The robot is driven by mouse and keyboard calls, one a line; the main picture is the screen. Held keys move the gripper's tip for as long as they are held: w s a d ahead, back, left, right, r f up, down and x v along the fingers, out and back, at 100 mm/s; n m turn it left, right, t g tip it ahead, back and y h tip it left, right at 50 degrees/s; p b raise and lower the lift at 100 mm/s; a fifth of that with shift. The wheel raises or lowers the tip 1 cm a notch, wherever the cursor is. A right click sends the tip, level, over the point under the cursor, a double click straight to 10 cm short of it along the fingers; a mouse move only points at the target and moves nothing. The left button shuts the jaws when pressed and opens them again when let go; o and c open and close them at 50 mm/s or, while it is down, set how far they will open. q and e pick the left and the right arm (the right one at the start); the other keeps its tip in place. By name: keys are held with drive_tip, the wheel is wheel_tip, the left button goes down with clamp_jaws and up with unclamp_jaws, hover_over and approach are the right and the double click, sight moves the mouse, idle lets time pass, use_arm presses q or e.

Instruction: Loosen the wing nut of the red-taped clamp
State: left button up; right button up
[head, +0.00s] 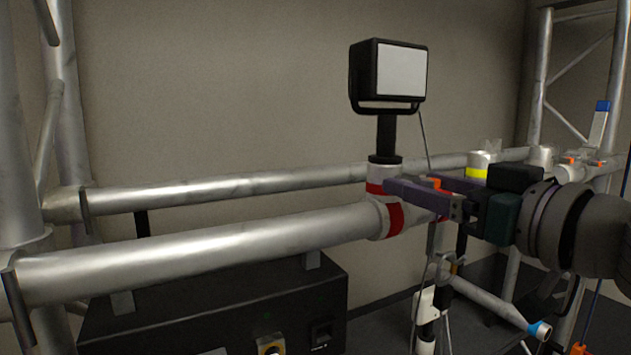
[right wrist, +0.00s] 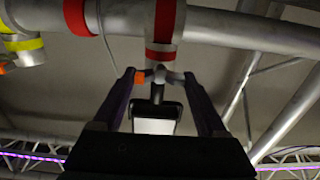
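The red-taped clamp (head: 396,217) sits on the near truss tube, with red tape bands and a lamp (head: 402,71) above it. Its wing nut (head: 432,183) shows an orange wing tip in the head view. In the right wrist view the grey wing nut (right wrist: 160,75) lies between my fingertips, below the clamp's red bands (right wrist: 165,22). My right gripper (head: 411,182) reaches in from the right with purple fingers apart. In the right wrist view the right gripper (right wrist: 160,78) has a finger on either side of the nut; contact is unclear. My left gripper is out of view.
A yellow-taped clamp (head: 480,165) stands farther right, behind my right gripper. A thin cable (head: 423,140) hangs by the lamp. A black case (head: 215,308) lies below the tubes. The space left of the clamp above the tubes is free.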

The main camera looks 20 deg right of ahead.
drive_tip(key=c, duration=0.8)
